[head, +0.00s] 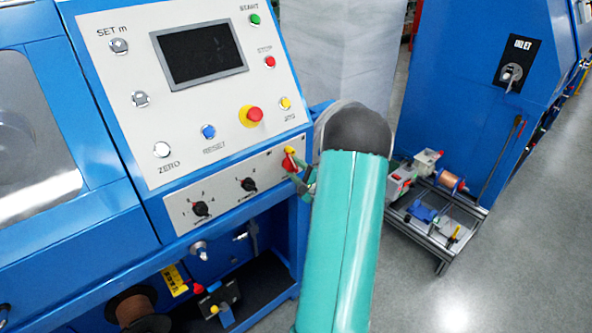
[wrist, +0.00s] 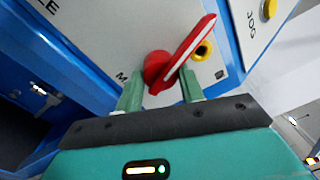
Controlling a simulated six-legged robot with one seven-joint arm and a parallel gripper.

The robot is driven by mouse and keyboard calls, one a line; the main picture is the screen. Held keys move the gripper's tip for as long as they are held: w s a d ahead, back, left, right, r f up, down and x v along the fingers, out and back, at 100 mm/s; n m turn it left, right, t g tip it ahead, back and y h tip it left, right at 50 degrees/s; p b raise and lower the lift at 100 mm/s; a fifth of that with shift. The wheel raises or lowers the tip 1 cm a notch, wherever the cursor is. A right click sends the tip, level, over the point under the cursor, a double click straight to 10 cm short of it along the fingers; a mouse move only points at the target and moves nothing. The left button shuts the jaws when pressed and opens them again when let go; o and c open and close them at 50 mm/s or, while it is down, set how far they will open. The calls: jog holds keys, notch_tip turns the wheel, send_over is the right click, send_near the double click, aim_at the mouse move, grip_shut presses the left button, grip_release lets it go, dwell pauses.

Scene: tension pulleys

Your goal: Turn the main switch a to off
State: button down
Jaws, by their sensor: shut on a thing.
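The main switch is a red rotary handle with a white stripe along its edge. In the wrist view the switch (wrist: 183,53) sits between the green fingers of my gripper (wrist: 160,92), its long part tilted up to the right. My gripper is shut on it. In the head view the red switch (head: 288,163) shows at the right end of the lower panel, partly covered by my gripper (head: 300,178). A yellow part (wrist: 203,50) shows behind the handle. The switch's markings are mostly hidden; only an "M" shows in the wrist view.
The lower panel (head: 232,185) also carries two black knobs (head: 201,209). The panel above has a screen (head: 199,55) and a red emergency button (head: 251,116). A cart with spools (head: 450,207) stands to the right, with open floor (head: 500,270) beyond.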

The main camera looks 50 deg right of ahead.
jog(key=n, duration=0.5)
jog(key=shift+w+n, duration=0.1)
jog(key=shift+n, duration=0.3)
jog(key=shift+n+y, duration=0.3)
jog(key=shift+n, duration=0.1)
jog(key=shift+a+f, duration=0.1)
jog(key=shift+a, duration=0.05)
jog(key=c, duration=0.9)
grip_release()
jog(key=shift+w+a, duration=0.1)
